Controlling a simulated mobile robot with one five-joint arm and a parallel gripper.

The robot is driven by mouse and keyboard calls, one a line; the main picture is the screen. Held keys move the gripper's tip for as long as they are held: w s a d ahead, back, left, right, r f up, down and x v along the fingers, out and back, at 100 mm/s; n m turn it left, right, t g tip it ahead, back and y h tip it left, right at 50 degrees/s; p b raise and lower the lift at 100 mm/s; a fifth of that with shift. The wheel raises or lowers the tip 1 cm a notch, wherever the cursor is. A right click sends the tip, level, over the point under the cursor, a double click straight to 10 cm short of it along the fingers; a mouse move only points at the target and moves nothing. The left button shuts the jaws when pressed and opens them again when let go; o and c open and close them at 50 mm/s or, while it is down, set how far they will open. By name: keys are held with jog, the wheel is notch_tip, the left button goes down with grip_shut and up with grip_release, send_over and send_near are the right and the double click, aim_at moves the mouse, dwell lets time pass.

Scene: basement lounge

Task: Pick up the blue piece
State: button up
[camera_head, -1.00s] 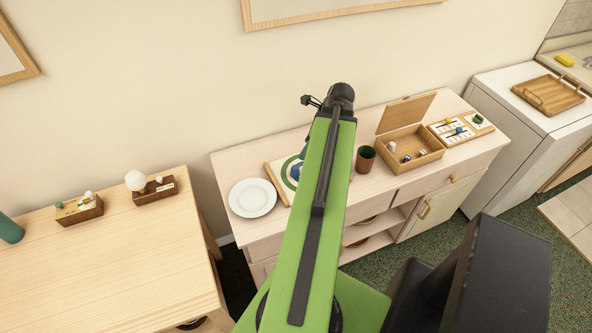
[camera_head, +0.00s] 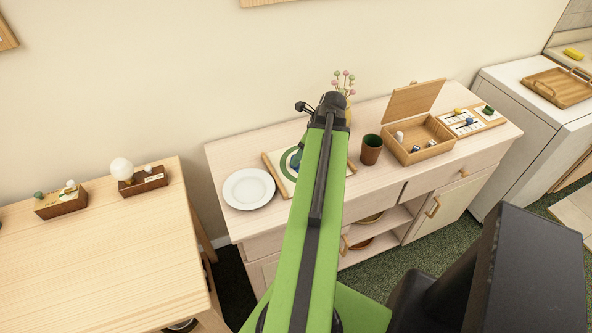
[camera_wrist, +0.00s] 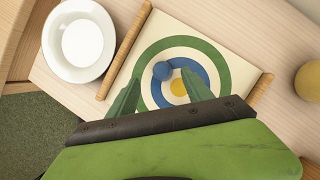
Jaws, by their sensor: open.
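A round blue piece (camera_wrist: 163,70) lies on a square board (camera_wrist: 233,57) painted with a green, white and blue target with a yellow centre. It sits on the upper left part of the blue ring. My gripper (camera_wrist: 160,78) is open and empty in the wrist view. Its two green fingers point toward the board, one on each side below the blue piece; I cannot tell the height between.
A white plate (camera_head: 248,188) lies left of the board on the sideboard. A dark cup (camera_head: 371,150), an open wooden box (camera_head: 432,152) and a game tray (camera_head: 488,118) stand to the right. A yellow vase (camera_wrist: 311,80) is right of the board. A wooden table (camera_head: 100,260) stands at left.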

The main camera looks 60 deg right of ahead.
jog(key=b+x, duration=0.4)
jog(key=x, duration=0.1)
jog(key=shift+w+d+f+b, duration=0.15)
jog(key=shift+d+f+b, duration=0.05)
jog(key=shift+b, duration=0.2)
jog(key=shift+r, duration=0.2)
grip_shut()
